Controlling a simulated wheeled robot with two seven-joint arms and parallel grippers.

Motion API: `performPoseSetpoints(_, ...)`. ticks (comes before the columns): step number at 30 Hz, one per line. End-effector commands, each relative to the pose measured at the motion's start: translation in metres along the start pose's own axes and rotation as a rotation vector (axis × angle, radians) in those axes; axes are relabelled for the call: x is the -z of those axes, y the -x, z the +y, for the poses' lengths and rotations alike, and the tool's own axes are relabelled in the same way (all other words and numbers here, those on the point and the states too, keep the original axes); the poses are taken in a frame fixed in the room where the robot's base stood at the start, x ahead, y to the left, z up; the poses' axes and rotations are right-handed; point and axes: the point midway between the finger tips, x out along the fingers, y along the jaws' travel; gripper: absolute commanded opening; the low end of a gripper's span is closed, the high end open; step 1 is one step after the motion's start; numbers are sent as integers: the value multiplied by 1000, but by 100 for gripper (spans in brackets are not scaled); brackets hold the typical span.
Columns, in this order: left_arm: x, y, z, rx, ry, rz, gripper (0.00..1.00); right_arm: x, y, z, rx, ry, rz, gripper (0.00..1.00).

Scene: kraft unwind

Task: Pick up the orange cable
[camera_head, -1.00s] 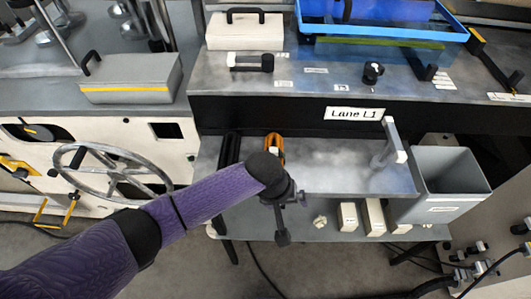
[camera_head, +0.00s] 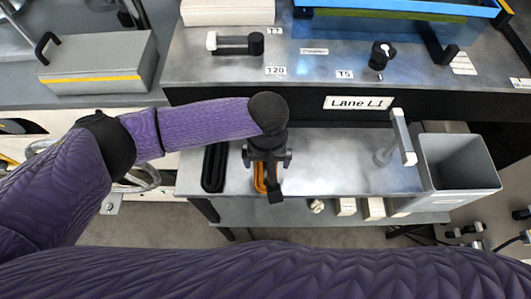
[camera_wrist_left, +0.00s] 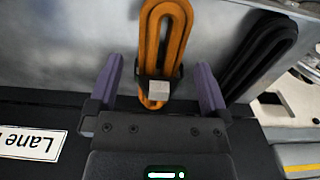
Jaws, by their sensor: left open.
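The orange cable (camera_head: 260,178) is a long, flat coiled loop on the grey metal shelf, partly hidden by my left gripper in the head view. In the left wrist view the orange cable (camera_wrist_left: 174,50) stretches away between my fingers, with a black band and a small grey block at its near end. My left gripper (camera_wrist_left: 160,66) is open, with one purple finger on each side of the cable and a gap to both. In the head view the left gripper (camera_head: 270,180) points down over the cable. My right gripper is out of view.
A black coiled cable (camera_head: 214,167) lies just left of the orange one and also shows in the left wrist view (camera_wrist_left: 262,55). An upright post handle (camera_head: 402,138) and a grey bin (camera_head: 458,165) stand to the right. The shelf middle is clear.

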Motion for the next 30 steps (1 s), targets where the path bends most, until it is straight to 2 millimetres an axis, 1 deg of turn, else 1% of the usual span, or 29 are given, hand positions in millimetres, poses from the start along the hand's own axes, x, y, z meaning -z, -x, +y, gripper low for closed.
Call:
performPoseSetpoints(1, 1, -15, -2, 2, 1, -2, 100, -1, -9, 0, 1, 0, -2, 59)
performPoseSetpoints(4, 1, -32, -3, 2, 0, -2, 100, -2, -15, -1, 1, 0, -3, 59)
performPoseSetpoints(7, 1, -37, -2, 0, 0, 0, 100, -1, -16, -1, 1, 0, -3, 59)
performPoseSetpoints(12, 1, -36, -2, -1, 0, 0, 100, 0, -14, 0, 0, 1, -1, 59)
performPoseSetpoints(13, 1, -36, -2, -1, 0, 0, 96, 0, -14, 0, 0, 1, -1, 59)
performPoseSetpoints(14, 1, -36, -2, -1, 0, 0, 89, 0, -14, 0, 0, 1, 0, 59)
performPoseSetpoints(15, 1, -36, -2, -1, 0, 0, 81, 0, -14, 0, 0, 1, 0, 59)
performPoseSetpoints(17, 1, -36, -2, -1, 0, 0, 68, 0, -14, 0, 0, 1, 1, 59)
performPoseSetpoints(18, 1, -36, -2, -1, 0, 0, 60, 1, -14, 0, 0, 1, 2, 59)
performPoseSetpoints(23, 1, -36, -2, -1, 0, 0, 26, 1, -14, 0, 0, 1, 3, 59)
performPoseSetpoints(24, 1, -36, -2, -1, 0, 0, 17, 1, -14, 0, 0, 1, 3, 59)
performPoseSetpoints(25, 1, -36, -2, -1, 0, 1, 14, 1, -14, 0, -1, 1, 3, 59)
performPoseSetpoints(30, 1, -35, -2, -1, 0, 1, 14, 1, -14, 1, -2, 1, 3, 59)
